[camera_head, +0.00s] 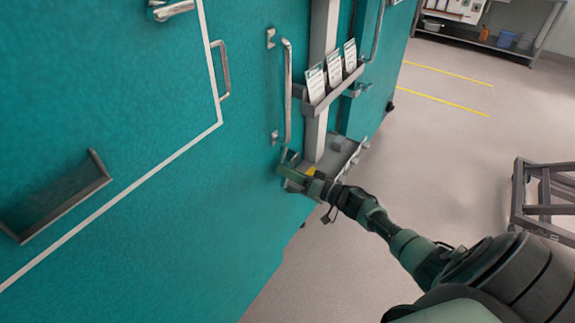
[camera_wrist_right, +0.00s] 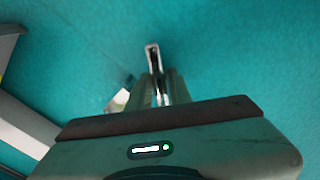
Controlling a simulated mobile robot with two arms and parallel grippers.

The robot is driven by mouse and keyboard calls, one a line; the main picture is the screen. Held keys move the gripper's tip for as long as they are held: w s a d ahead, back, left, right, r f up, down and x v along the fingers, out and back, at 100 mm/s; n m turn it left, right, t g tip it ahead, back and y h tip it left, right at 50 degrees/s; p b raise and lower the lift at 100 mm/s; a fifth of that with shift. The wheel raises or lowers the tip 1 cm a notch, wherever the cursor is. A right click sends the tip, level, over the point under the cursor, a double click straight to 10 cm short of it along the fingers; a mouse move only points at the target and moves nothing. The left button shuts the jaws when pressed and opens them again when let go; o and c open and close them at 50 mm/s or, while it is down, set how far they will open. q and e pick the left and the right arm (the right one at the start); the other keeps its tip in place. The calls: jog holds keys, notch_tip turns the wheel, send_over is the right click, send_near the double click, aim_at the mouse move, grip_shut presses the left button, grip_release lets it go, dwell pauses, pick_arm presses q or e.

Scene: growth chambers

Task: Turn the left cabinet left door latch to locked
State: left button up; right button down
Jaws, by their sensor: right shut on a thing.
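The teal cabinet door (camera_head: 165,190) fills the left of the head view. The latch (camera_wrist_right: 152,56) is a small metal lever on the teal door, seen in the right wrist view; its lower part runs between my fingers. My right gripper (camera_head: 288,170) is at the door's lower right, just below the long vertical handle (camera_head: 287,90). It also shows in the right wrist view (camera_wrist_right: 160,90), shut on the latch. The gripper hides most of the latch in the head view. My left gripper is not in view.
A grey post with a rack of cards (camera_head: 333,80) stands just right of the door. A grey tray (camera_head: 28,225) sticks out from the cabinet at left. A metal frame (camera_head: 545,195) stands at right. The floor (camera_head: 450,130) between is clear.

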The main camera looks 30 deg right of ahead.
jog(key=m, duration=0.1)
jog(key=m+p, duration=0.1)
jog(key=m, duration=0.2)
jog(key=shift+w+d+f+m, duration=0.1)
jog(key=shift+d+m, duration=0.15)
jog(key=shift+m, duration=0.15)
jog(key=m, duration=0.5)
jog(key=shift+f+m, duration=0.3)
jog(key=shift+f, duration=0.05)
jog(key=shift+m, duration=0.3)
jog(key=c, duration=1.3)
grip_release()
jog(key=v, duration=0.7)
jog(key=shift+s, duration=0.4)
jog(key=shift+d, duration=0.15)
